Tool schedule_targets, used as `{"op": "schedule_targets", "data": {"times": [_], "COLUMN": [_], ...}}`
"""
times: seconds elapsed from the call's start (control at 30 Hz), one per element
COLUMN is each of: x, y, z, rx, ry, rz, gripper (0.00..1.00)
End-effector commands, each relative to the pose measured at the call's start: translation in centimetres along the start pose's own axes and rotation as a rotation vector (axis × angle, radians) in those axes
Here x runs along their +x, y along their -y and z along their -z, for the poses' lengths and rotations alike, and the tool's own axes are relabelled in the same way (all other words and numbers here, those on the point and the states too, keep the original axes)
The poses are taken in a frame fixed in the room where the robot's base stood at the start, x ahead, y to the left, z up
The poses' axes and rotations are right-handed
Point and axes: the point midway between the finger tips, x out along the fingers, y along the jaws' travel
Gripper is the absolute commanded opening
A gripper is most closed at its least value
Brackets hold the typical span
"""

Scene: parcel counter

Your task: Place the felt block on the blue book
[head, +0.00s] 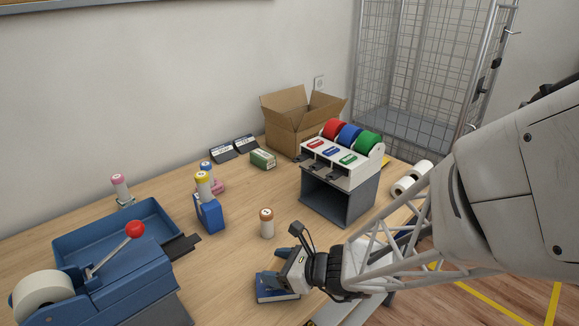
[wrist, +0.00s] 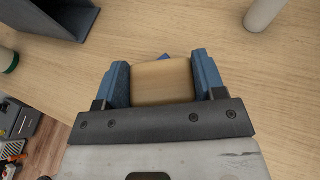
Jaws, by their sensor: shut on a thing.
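The blue book (head: 270,295) lies flat near the front edge of the counter in the head view, partly covered by my gripper (head: 278,268). In the wrist view my gripper (wrist: 162,80) is shut on a tan block, the felt block (wrist: 162,84), with one blue finger on each side of it. A small blue corner (wrist: 165,56) shows just beyond the block, probably the book.
A brown-capped bottle (head: 266,224) stands just behind the book. A tape dispenser with red, blue and green rolls (head: 340,178) is behind right. A blue tray (head: 100,248) and a red-knobbed lever machine (head: 125,285) fill the left.

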Motion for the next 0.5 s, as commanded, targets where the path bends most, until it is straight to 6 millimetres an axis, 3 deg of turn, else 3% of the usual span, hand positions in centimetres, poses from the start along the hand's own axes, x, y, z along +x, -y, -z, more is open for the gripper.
{"op": "schedule_targets", "data": {"times": [0.2,0.5], "x": [0.7,0.8], "y": [0.0,0.0], "z": [1.7,1.8], "rx": [0.0,-0.001], "ry": [0.0,0.001], "rz": [0.0,0.0], "gripper": [0.4,0.4]}}
